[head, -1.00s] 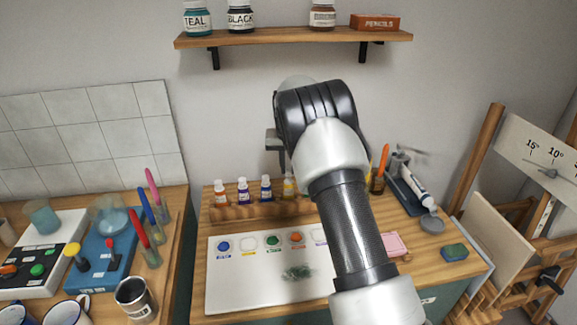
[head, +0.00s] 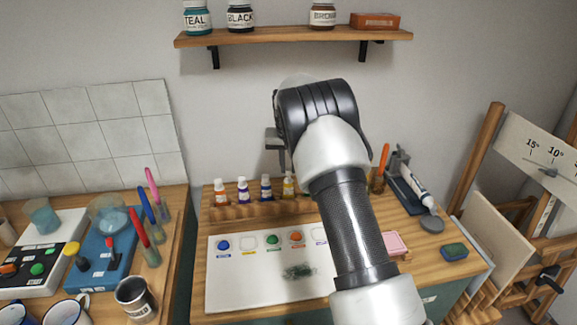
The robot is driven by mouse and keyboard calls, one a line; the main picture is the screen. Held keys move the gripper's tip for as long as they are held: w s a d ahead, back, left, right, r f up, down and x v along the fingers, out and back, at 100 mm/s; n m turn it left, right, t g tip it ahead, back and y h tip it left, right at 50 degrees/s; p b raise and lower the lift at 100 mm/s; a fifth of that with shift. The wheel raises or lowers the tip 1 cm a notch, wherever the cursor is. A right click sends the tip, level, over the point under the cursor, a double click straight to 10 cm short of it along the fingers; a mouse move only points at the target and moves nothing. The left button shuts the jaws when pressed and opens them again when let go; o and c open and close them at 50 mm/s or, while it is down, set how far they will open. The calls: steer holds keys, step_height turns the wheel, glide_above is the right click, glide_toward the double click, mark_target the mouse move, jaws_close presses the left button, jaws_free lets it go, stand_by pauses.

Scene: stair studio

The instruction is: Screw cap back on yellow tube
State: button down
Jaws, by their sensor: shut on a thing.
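The yellow tube (head: 289,187) stands in the wooden rack (head: 262,210) at the right end of the visible row, partly covered by my arm. My gripper (head: 282,165) points down just above it. Only a grey part and a thin piece of the gripper show left of my arm. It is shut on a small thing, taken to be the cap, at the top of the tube. The cap is too small and too hidden to make out, and I cannot tell whether it sits on the thread.
Orange, purple and blue tubes (head: 242,190) stand close by in the same rack. A white palette board (head: 235,285) with paint spots lies in front. A pink block (head: 395,243), a green sponge (head: 454,251) and a grey disc (head: 432,224) lie to the right.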

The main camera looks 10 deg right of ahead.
steer(key=shift+f+b, duration=0.55)
steer(key=shift+f, duration=0.25)
stand_by(1.5)
steer(key=c, duration=1.2)
jaws_free()
steer(key=shift+r, duration=0.15)
steer(key=shift+r+p, duration=2.1)
steer(key=shift+r, duration=1.3)
steer(key=shift+r, duration=0.1)
